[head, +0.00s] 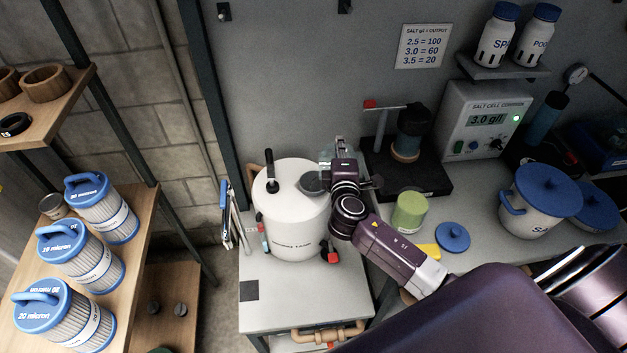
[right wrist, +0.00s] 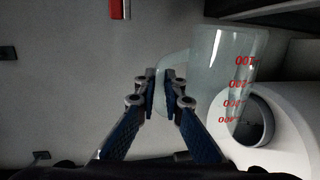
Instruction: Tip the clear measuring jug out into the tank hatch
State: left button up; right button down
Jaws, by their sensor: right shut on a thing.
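The white tank (head: 285,225) stands on the grey bench with its round dark hatch (head: 312,182) in the top. In the right wrist view the hatch (right wrist: 250,120) is at the lower right. My right gripper (right wrist: 160,92) is shut on the handle of the clear measuring jug (right wrist: 215,65). The jug's red numbers read upside down there, and its 400 end overlaps the hatch. In the head view my right gripper (head: 341,150) is above the hatch's right side and mostly hides the jug (head: 325,162). I cannot tell its exact tilt or contents. My left gripper is not in view.
A black-handled stick (head: 270,178) rises from the tank top's left side. A green tub (head: 409,212) and blue lid (head: 453,237) are right of the tank. A black stand (head: 405,175) is behind. Filter cartridges (head: 80,260) stand on the left shelf.

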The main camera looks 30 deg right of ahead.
jog(key=shift+w+a+r+n+p, duration=0.2)
jog(key=shift+a+r+n+p, duration=0.05)
jog(key=shift+a+n+p, duration=0.15)
